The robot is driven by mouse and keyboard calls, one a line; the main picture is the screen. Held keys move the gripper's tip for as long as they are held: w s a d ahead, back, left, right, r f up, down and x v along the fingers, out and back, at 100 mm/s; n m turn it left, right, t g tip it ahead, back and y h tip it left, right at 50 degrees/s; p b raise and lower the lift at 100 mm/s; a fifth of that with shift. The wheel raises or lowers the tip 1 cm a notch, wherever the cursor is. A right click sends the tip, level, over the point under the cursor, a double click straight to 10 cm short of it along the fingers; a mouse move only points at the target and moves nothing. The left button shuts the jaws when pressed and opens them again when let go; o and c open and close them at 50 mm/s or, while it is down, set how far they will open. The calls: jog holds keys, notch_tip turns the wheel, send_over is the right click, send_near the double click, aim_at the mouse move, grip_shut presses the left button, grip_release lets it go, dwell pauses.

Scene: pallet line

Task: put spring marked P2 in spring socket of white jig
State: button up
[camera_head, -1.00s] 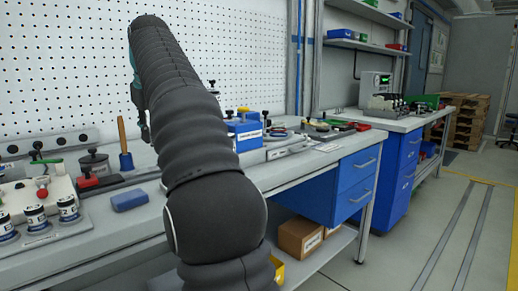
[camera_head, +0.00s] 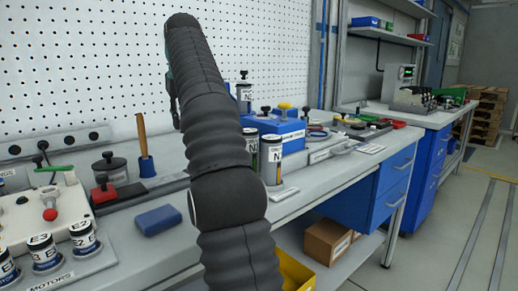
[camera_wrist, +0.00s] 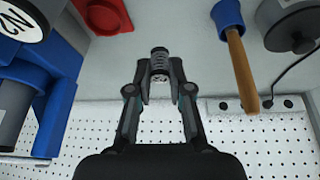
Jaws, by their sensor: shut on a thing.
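In the wrist view my gripper (camera_wrist: 159,72) is shut on a small dark coiled spring (camera_wrist: 159,57), held upright in the picture between the fingertips. No P2 mark can be read on it. In the head view my arm covers the middle, and the spring and fingertips cannot be made out there. I cannot pick out the white jig or its spring socket for certain. A white board (camera_head: 95,262) at the left carries the word MOTORS and several labelled cylinders (camera_head: 83,238).
A blue fixture (camera_head: 285,132) stands right of my arm, with N-marked cylinders (camera_head: 271,160) near it. A wooden-handled tool (camera_head: 143,137) stands in a blue holder. A blue block (camera_head: 158,220) lies on the bench near the front edge. A pegboard (camera_head: 80,60) closes the back.

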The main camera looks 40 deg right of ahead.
jog(key=shift+m, duration=0.5)
jog(key=shift+w+d+f, duration=0.15)
jog(key=shift+d+f, duration=0.15)
jog(key=shift+f, duration=0.7)
jog(key=shift+w+d+f, duration=0.1)
jog(key=shift+d+f, duration=0.15)
jog(key=shift+f, duration=0.7)
jog(key=shift+w+d+f, duration=0.15)
jog(key=shift+d+f, duration=0.15)
jog(key=shift+f, duration=0.7)
jog(key=shift+f+b, duration=0.75)
jog(key=shift+f, duration=1.65)
jog(key=o, duration=0.8)
jog(key=shift+f, duration=0.1)
jog(key=shift+o, duration=0.2)
